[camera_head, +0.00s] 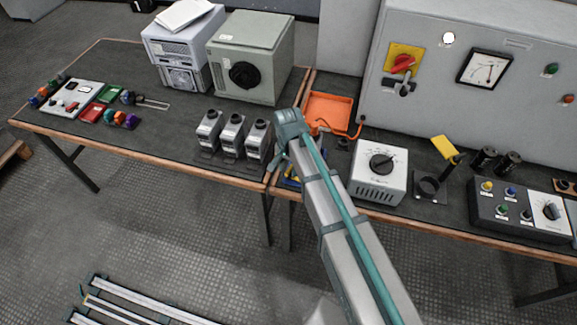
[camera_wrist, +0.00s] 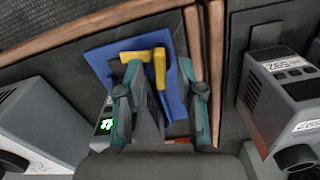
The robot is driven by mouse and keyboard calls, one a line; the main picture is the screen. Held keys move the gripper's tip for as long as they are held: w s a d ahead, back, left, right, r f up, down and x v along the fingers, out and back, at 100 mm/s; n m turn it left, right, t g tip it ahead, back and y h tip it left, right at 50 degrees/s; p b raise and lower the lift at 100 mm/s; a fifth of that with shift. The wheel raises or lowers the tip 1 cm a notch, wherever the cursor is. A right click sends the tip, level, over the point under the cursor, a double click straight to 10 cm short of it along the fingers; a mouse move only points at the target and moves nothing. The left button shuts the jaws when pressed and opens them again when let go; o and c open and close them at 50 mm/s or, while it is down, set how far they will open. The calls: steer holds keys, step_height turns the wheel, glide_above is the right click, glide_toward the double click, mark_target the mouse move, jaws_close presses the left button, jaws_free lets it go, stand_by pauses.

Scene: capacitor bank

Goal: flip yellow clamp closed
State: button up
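The yellow clamp (camera_head: 446,147) appears to be the yellow flap raised at a tilt above a small black base with a ring (camera_head: 428,187), on the right table in the head view. My gripper (camera_wrist: 160,75) points down in the wrist view, with its two teal fingers spread apart. It is over a blue mat (camera_wrist: 101,57) that carries yellow-and-dark items (camera_wrist: 160,68), which show between the fingers. Whether the fingers touch them is unclear. In the head view my arm hides the gripper's fingers, well left of the clamp.
A grey dial box (camera_head: 379,175) stands between my arm and the clamp. Black cylinders (camera_head: 509,163) and a button panel (camera_head: 519,211) are right of it. The large grey cabinet (camera_head: 455,95) rises behind. An orange tray (camera_head: 329,111) and several grey meters (camera_head: 232,135) are near my arm.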

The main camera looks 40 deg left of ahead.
steer(key=shift+f, duration=0.4)
jaws_close()
steer(key=shift+n+b, duration=0.45)
steer(key=shift+n, duration=0.95)
